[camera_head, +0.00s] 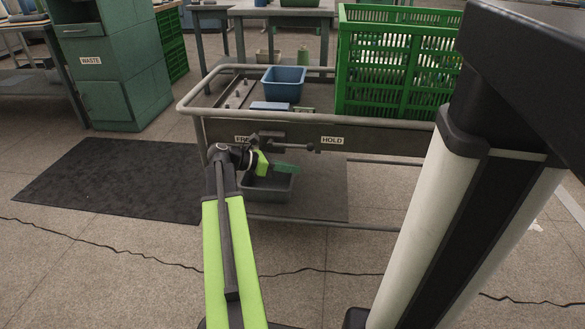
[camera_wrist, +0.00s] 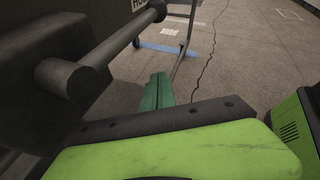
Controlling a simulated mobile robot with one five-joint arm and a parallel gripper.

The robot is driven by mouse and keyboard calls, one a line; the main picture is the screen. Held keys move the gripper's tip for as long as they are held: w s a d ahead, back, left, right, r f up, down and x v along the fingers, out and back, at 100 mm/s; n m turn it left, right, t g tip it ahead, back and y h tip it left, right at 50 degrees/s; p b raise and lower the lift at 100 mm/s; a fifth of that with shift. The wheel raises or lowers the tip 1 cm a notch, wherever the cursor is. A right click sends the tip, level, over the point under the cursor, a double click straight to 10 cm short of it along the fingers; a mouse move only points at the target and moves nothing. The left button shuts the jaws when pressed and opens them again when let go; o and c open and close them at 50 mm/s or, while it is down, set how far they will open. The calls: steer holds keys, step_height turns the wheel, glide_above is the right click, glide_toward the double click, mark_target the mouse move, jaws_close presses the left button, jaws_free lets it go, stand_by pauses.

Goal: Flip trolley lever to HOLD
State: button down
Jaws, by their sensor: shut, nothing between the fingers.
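The trolley lever (camera_head: 290,147) is a dark rod on the trolley's front panel, between a FREE label at its left, partly hidden, and a HOLD label (camera_head: 331,140) at its right. In the wrist view the lever (camera_wrist: 112,45) runs as a grey rod from a round end at left up toward a partly cut-off label. My gripper (camera_head: 297,171) has green fingers, shut and empty, just below the lever in the head view. In the wrist view my gripper (camera_wrist: 158,78) points forward, right of the rod, with a visible gap.
The trolley (camera_head: 385,131) carries a blue bin (camera_head: 284,83) and a green crate (camera_head: 385,70). A grey bin (camera_head: 268,186) sits on its lower shelf, behind my gripper. A black mat (camera_head: 110,180) lies at left, near a green WASTE cabinet (camera_head: 105,60). Front floor is open.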

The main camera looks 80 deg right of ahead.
steer(key=w+a+f+b, duration=0.1)
steer(key=w+a, duration=0.1)
steer(key=w, duration=0.3)
steer(key=w+a+f+b, duration=0.1)
steer(key=w+a+f, duration=0.1)
steer(key=w, duration=0.3)
steer(key=shift+w+a+f+b, duration=0.15)
steer(key=shift+a+f+b, duration=0.15)
steer(key=shift+a, duration=0.4)
